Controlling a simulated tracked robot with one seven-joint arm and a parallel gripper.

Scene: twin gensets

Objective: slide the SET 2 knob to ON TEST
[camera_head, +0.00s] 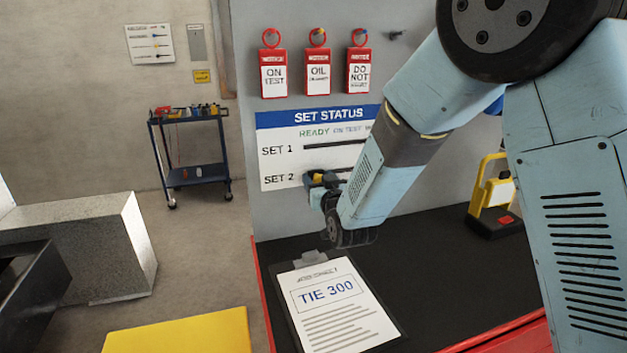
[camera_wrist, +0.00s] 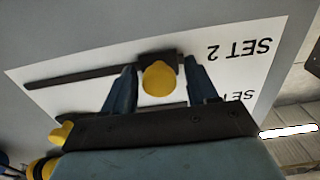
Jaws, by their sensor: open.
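The SET STATUS board (camera_head: 278,150) on the grey wall has a SET 1 row above a SET 2 row, with READY and ON TEST headings. In the wrist view, which shows the board upside down, the yellow SET 2 knob (camera_wrist: 158,78) sits at the slot end nearest the SET 2 label, the READY side. The dark SET 2 slot (camera_wrist: 75,78) runs away from it. My gripper (camera_wrist: 160,65) is open, one finger on each side of the knob; contact cannot be told. In the head view my gripper (camera_head: 322,179) is at the SET 2 row, and my arm hides the board's right part.
A clipboard marked TIE 300 (camera_head: 335,305) lies on the black bench top (camera_head: 430,265) below the board. Red tags (camera_head: 273,75) hang above it. A yellow-handled device (camera_head: 492,195) stands at the right. A tool cart (camera_head: 190,150) is at the back left.

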